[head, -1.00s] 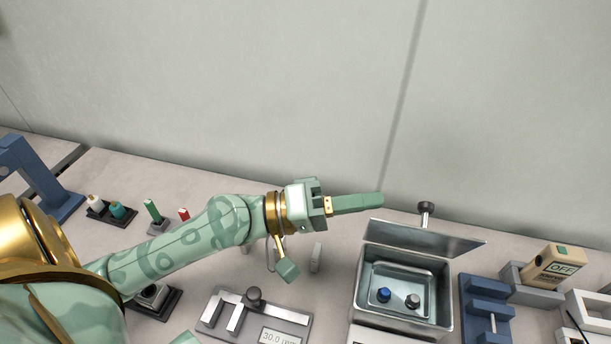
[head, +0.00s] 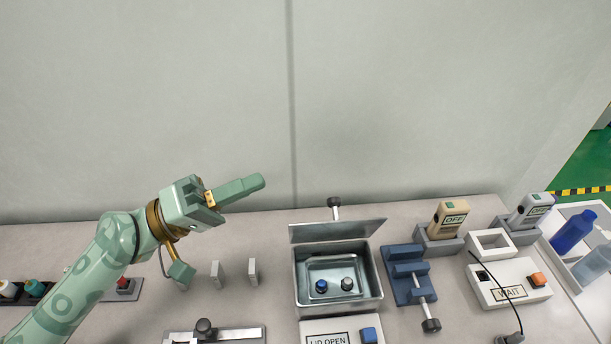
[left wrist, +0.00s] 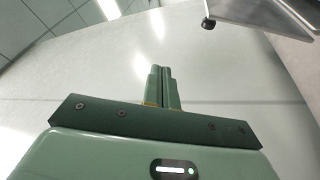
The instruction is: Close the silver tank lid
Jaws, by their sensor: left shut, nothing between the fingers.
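The silver tank (head: 375,297) stands on the table right of the middle in the head view. Its lid (head: 337,231) is raised at the back edge, with a dark knob (head: 334,201) on a short stem behind it. My right gripper is not in view.
A box labelled LID OPEN (head: 327,341) with a blue button stands before the tank.

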